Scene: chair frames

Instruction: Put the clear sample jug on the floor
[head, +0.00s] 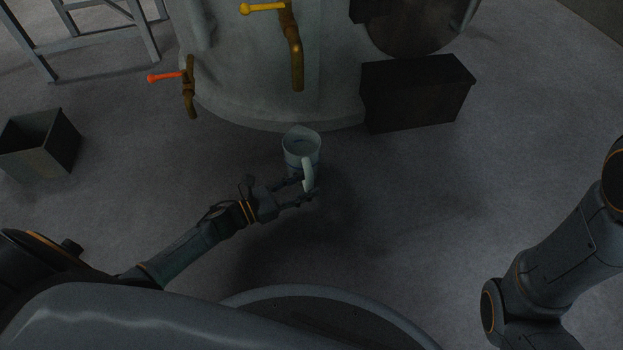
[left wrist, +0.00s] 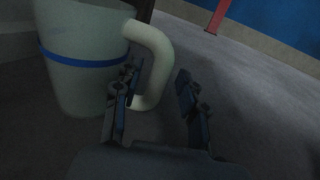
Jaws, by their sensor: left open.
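The clear sample jug (head: 301,146) is upright in front of the tank, with a pale handle facing my left gripper (head: 305,189). In the left wrist view the jug (left wrist: 82,80) is at the left, with a blue band around it. My left gripper (left wrist: 158,80) is open there. The curved handle reaches between its two fingers, nearer the left one. Whether a finger touches the handle, I cannot tell. The jug's base looks at or near the floor (head: 400,215); contact is unclear. My right arm shows at the right edge of the head view, its gripper out of view.
A large pale tank (head: 240,85) stands behind the jug, with a red-handled tap (head: 190,88) and a yellow-handled tap (head: 292,45). A dark box (head: 415,92) is to the right. An open bin (head: 40,145) is at the left. Floor around the jug is clear.

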